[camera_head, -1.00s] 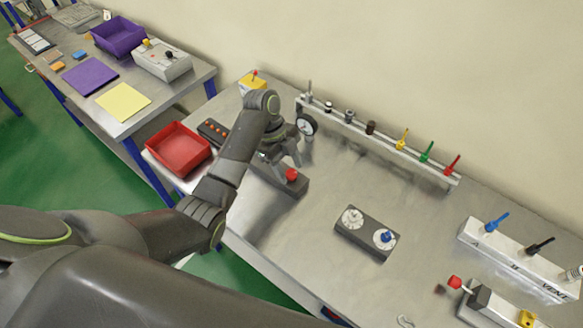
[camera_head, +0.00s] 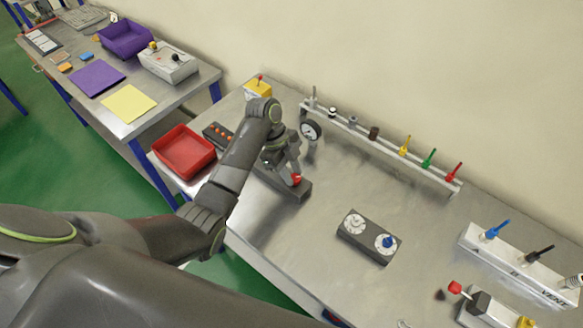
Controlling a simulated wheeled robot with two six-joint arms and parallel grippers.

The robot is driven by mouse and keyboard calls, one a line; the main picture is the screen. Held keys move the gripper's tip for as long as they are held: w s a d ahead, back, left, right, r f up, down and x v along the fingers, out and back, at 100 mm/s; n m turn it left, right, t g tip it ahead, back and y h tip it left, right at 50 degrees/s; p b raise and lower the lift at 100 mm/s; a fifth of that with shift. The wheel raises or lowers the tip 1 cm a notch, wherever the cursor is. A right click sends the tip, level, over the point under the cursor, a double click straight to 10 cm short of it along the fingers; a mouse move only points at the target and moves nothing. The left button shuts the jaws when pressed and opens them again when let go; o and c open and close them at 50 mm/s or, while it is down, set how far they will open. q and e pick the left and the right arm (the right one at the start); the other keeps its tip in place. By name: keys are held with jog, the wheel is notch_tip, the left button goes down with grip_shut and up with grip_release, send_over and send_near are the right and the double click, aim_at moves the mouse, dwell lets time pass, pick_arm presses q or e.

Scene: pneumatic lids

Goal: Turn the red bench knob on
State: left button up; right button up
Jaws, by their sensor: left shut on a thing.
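The red bench knob (camera_head: 296,178) sits on a dark grey block (camera_head: 301,193) on the metal bench. My left gripper (camera_head: 295,176) reaches down over it from the left, with its fingers closed around the knob. The fingers hide part of the knob, so its pointing direction cannot be told. My right gripper is not in view.
A red bin (camera_head: 184,153) and a dark box with orange buttons (camera_head: 217,136) are left of my arm. A rail with coloured levers (camera_head: 373,148) runs along the wall. A two-dial box (camera_head: 369,238) stands to the right, with bare bench between.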

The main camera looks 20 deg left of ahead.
pick_arm(q)
jog(key=shift+s+r+n+t+p, duration=0.2)
jog(key=shift+n+t+p, duration=0.3)
jog(key=shift+n+p, duration=0.65)
jog(key=n, duration=0.1)
jog(key=n+t, duration=0.1)
jog(key=n, duration=0.1)
jog(key=shift+s+f+p, duration=0.15)
jog(key=shift+p, duration=0.25)
jog(key=n, duration=0.1)
jog(key=n+t, duration=0.1)
jog(key=shift+s+d+f+n, duration=0.1)
jog(key=shift+d+n, duration=0.05)
jog(key=shift+n, duration=0.2)
jog(key=n+t+y, duration=0.1)
jog(key=n, duration=0.2)
jog(key=shift+s+d, duration=0.1)
jog(key=shift+s, duration=0.05)
jog(key=n+t+y, duration=0.1)
jog(key=n, duration=0.2)
jog(key=shift+s+d+n, duration=0.1)
jog(key=shift+n, duration=0.2)
jog(key=shift+d+n+y, duration=0.1)
jog(key=shift+n+y, duration=0.3)
jog(key=shift+n, duration=0.5)
jog(key=o, duration=1)
jog(key=shift+c, duration=0.2)
